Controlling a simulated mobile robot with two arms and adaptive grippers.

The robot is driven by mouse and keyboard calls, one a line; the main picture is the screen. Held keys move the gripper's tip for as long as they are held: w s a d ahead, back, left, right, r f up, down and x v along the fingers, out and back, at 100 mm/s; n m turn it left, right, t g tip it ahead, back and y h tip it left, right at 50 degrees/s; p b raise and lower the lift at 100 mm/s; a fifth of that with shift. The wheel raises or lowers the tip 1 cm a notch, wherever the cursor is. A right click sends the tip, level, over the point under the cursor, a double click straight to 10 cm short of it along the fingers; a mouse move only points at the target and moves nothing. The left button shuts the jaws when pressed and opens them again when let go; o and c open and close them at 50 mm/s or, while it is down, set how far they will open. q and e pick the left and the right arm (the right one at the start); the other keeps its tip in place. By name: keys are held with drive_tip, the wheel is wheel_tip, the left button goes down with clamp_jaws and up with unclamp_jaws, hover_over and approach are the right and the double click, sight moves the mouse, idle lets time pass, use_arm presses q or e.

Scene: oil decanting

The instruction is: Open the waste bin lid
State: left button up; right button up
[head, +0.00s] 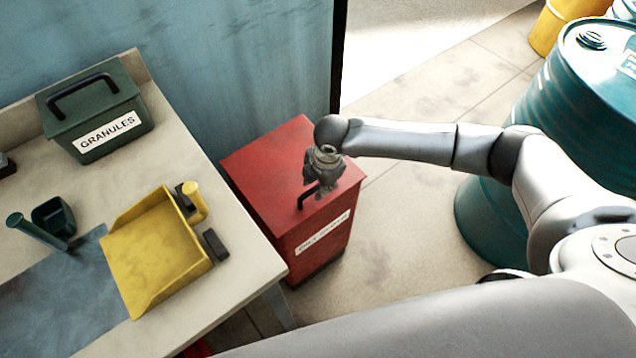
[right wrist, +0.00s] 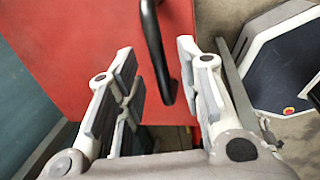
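The red waste bin (head: 270,165) stands on the floor beyond the right end of the workbench, with a white label on its front. Its lid is down. A black bar handle (head: 306,197) sits near the lid's front edge. My right gripper (head: 320,178) is above the lid at the handle. In the right wrist view, the fingers of my right gripper (right wrist: 157,62) are spread apart, with the black handle (right wrist: 154,45) between them and a gap on both sides. The red lid (right wrist: 90,30) lies beneath. My left gripper is not in view.
The bench (head: 235,250) at left holds a green granules box (head: 97,115), a yellow dustpan (head: 155,250) and a small dark green scoop (head: 45,230). A teal drum (head: 580,100) stands at right. Floor (head: 380,235) between bin and drum is clear.

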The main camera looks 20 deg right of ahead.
drive_tip(key=shift+f, duration=0.35)
clamp_jaws()
drive_tip(key=shift+w+r, duration=0.1)
